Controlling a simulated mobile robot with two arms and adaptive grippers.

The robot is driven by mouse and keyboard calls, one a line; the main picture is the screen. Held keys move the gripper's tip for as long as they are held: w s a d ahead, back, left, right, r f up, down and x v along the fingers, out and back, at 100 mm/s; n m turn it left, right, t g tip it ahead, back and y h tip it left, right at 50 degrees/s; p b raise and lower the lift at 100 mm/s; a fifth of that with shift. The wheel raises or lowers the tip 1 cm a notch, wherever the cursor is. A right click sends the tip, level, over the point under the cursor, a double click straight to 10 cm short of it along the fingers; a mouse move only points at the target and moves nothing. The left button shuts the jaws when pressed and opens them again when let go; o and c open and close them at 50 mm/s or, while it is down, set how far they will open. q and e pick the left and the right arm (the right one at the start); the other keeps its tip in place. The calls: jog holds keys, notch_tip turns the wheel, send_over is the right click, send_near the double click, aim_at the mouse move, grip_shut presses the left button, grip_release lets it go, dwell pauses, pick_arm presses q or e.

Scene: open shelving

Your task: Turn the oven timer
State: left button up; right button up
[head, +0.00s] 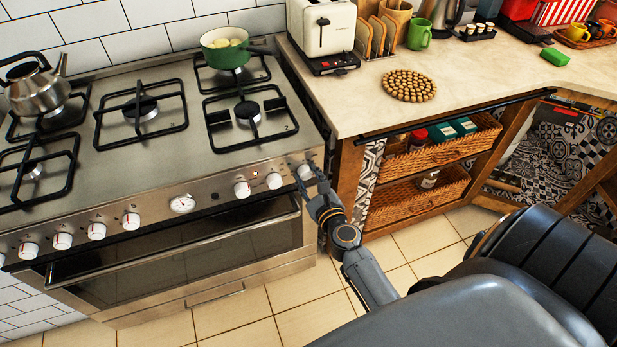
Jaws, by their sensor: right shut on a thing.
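The steel oven (190,245) has a front panel with a row of white knobs and a round white dial (182,203). My right gripper (309,175) is at the right end of this panel, its fingers around the rightmost white knob (304,172). It is shut on that knob, and the fingers hide part of it. Two more white knobs, one at the middle right (274,181) and one further left (242,189), are free of the gripper. Any markings on the knobs are too small to read. My left gripper is not in view.
A green pot (226,54) and a steel kettle (37,88) stand on the hob. A counter (345,105) to the right holds a toaster (322,28) and a round beaded mat (409,86). Wicker baskets (425,160) sit below. Tiled floor (275,308) lies in front.

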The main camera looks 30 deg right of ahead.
jog(key=shift+f, duration=0.1)
jog(key=o, duration=1.2)
jog(key=shift+c, duration=0.2)
jog(key=shift+s, duration=0.1)
jog(key=v, duration=1.2)
jog(key=shift+a, duration=0.1)
